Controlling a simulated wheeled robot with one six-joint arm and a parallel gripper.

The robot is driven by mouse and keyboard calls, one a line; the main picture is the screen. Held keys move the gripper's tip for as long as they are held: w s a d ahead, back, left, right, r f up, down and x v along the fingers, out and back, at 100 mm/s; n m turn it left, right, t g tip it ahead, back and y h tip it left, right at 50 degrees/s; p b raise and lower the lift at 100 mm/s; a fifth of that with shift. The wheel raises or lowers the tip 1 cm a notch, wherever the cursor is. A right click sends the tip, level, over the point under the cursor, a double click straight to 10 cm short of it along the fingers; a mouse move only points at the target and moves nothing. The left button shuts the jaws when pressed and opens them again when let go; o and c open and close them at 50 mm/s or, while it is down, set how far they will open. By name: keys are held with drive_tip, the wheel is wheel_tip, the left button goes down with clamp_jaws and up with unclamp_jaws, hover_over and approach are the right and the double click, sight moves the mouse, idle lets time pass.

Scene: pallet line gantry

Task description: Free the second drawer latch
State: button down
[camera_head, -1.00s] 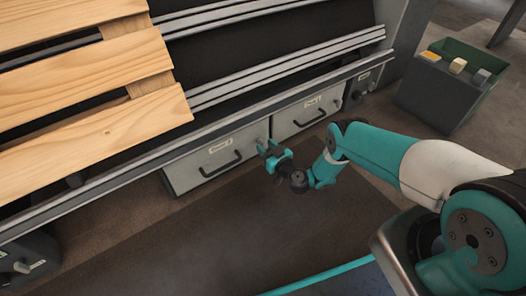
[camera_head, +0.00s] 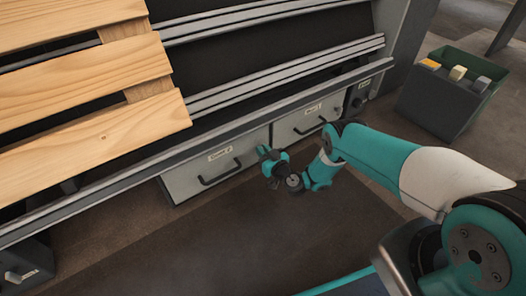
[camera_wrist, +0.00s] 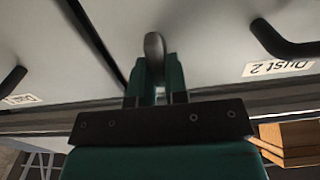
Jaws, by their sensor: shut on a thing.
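Two grey drawers sit under the rack. The left drawer (camera_head: 187,183) has a dark bar handle (camera_head: 220,172) and a white label (camera_head: 220,153). In the wrist view its label (camera_wrist: 278,68) reads "Dust 2", upside down. The right drawer (camera_head: 288,129) has its own handle and label. Both fronts look shut. A grey rounded latch lever (camera_wrist: 154,45) stands near the gap between the drawers. My gripper (camera_wrist: 158,75) is shut on the latch, one finger on each side. In the head view my gripper (camera_head: 265,154) is at the drawer front and hides the latch.
A wooden pallet (camera_head: 85,100) lies on rails above and left. The dark floor (camera_head: 190,240) before the drawers is clear.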

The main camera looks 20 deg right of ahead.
drive_tip(key=shift+m, duration=0.3)
drive_tip(key=m, duration=0.3)
drive_tip(key=shift+d+f+m+p, duration=0.1)
drive_tip(key=shift+d+m+p, duration=0.1)
drive_tip(key=shift+m+p, duration=0.2)
drive_tip(key=m+b, duration=0.1)
drive_tip(key=m, duration=0.3)
drive_tip(key=m+b, duration=0.1)
drive_tip(key=m, duration=0.3)
drive_tip(key=f+m, duration=0.1)
drive_tip(key=m, duration=0.4)
drive_tip(key=shift+w+d+f+b, duration=0.1)
drive_tip(key=shift+w+d+b, duration=0.05)
drive_tip(key=shift+d+b, duration=0.25)
drive_tip(key=shift+m, duration=0.3)
drive_tip(key=c, duration=1.1)
unclamp_jaws()
